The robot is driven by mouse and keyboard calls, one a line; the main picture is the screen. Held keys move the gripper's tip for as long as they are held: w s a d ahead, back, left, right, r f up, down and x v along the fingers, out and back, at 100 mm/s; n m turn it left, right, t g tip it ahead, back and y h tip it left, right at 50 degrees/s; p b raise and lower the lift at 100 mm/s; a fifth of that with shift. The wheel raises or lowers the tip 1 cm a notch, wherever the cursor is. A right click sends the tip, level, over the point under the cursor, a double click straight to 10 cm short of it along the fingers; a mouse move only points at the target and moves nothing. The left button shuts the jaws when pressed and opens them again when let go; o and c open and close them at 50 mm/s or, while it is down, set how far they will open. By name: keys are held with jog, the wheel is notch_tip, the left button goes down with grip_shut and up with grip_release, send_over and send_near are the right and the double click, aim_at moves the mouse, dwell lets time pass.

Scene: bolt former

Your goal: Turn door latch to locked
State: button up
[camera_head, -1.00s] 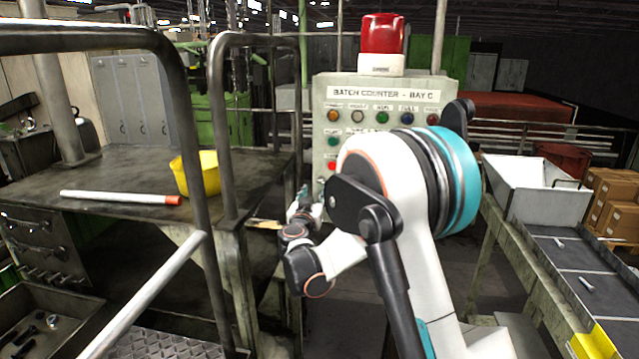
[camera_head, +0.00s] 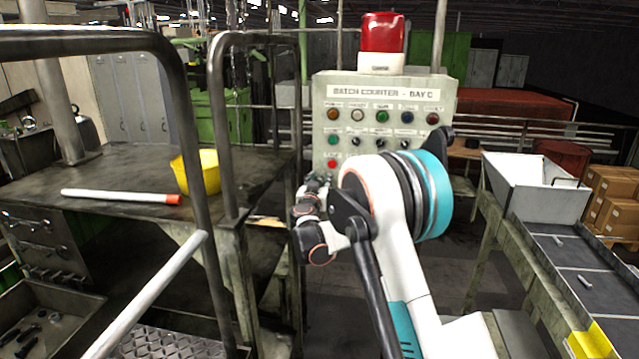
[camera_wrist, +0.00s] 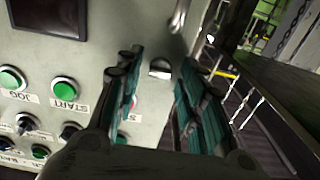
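In the wrist view my gripper (camera_wrist: 161,80) is open, its two dark green ribbed fingers either side of a small silver half-round piece (camera_wrist: 160,68) on a pale grey panel face (camera_wrist: 75,68). This piece looks like the door latch, but its setting is not readable. The fingers look apart from it; contact cannot be told. A shiny metal handle (camera_wrist: 179,16) is further up by the panel edge. In the head view my gripper (camera_head: 314,186) is small, at the lower left of the batch counter box (camera_head: 330,88), partly hidden by my arm; the latch is not visible there.
In the wrist view a green START button (camera_wrist: 65,90), a JOG button (camera_wrist: 12,78) and dark knobs sit left of the fingers. In the head view a railing (camera_head: 215,130) and a bench with a yellow bin (camera_head: 200,172) stand left; a conveyor (camera_head: 575,262) runs right.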

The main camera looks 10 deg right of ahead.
grip_shut()
jog(key=shift+n+b, duration=0.4)
jog(key=shift+f+n+b, duration=0.15)
jog(key=shift+n+b, duration=0.75)
jog(key=shift+n, duration=0.1)
jog(key=n+b, duration=0.3)
jog(key=n, duration=0.1)
jog(key=shift+a, duration=0.1)
jog(key=n+b, duration=0.2)
jog(key=n, duration=0.4)
jog(key=n+b, duration=0.2)
jog(key=n, duration=0.3)
